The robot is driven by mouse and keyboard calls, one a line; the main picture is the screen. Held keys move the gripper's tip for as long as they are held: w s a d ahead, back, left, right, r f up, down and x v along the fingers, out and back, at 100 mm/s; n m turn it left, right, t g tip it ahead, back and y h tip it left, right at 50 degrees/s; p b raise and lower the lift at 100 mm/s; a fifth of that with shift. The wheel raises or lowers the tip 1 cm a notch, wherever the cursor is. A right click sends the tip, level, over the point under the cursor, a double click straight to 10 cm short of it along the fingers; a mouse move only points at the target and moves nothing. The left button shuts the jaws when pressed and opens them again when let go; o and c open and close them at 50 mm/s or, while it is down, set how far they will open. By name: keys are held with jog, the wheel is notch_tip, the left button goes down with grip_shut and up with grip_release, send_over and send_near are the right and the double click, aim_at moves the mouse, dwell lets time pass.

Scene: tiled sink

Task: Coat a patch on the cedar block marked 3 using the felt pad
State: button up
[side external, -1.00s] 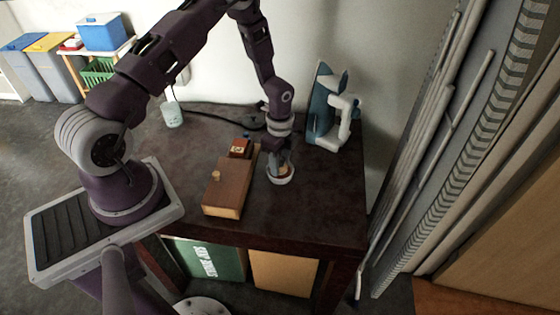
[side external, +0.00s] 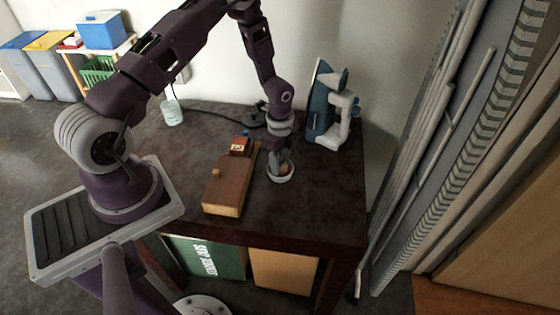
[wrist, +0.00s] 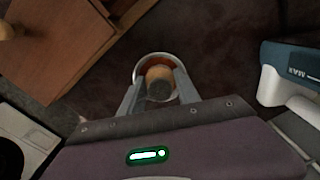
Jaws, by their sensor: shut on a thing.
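My gripper (wrist: 158,88) is shut on a tan, rounded piece, apparently the felt pad (wrist: 159,84), over a small white bowl (side external: 281,178) on the dark table. In the wrist view the bowl's pale rim (wrist: 150,56) surrounds the pad, with reddish-brown contents inside. I cannot tell whether the pad touches the contents. A small reddish block with a pale label (side external: 239,146), likely the cedar block marked 3, stands left of my gripper at the far end of a brown wooden box. The label's mark is too small to read surely.
The wooden box (side external: 230,185) with a small knob (side external: 215,172) lies left of the bowl. A blue and white iron-like appliance (side external: 327,108) stands at the back right. A pale cup (side external: 171,112) stands at the back left. The front right tabletop is clear.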

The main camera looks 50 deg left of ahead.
jog(key=shift+f, duration=0.1)
jog(key=shift+r, duration=3.6)
